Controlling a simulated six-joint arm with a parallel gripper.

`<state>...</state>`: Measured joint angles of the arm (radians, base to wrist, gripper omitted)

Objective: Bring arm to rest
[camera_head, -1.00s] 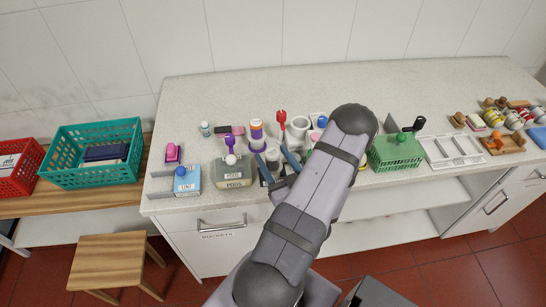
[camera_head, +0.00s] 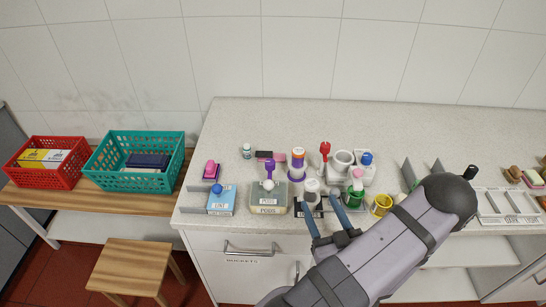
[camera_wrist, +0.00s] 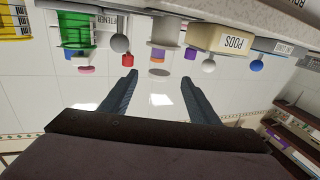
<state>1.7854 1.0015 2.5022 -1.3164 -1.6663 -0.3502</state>
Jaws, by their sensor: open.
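My gripper (camera_head: 321,193) is open, its two blue-grey fingers apart with nothing between them. It is at the front of the pale stone counter (camera_head: 330,118), in front of a grey-lidded container and other small bottles. In the wrist view the open fingers (camera_wrist: 160,79) point at the white tiled wall, and the counter items appear upside down along the top. My arm reaches in from the bottom right, bent at a dark elbow, and hides part of the counter behind it.
A pods box (camera_head: 268,204), a blue-and-white box (camera_head: 221,203) and a yellow cup (camera_head: 381,205) stand near the gripper. A white divided tray (camera_head: 505,205) lies right of my elbow. Teal (camera_head: 137,181) and red (camera_head: 48,178) baskets are left. The counter's back strip is clear.

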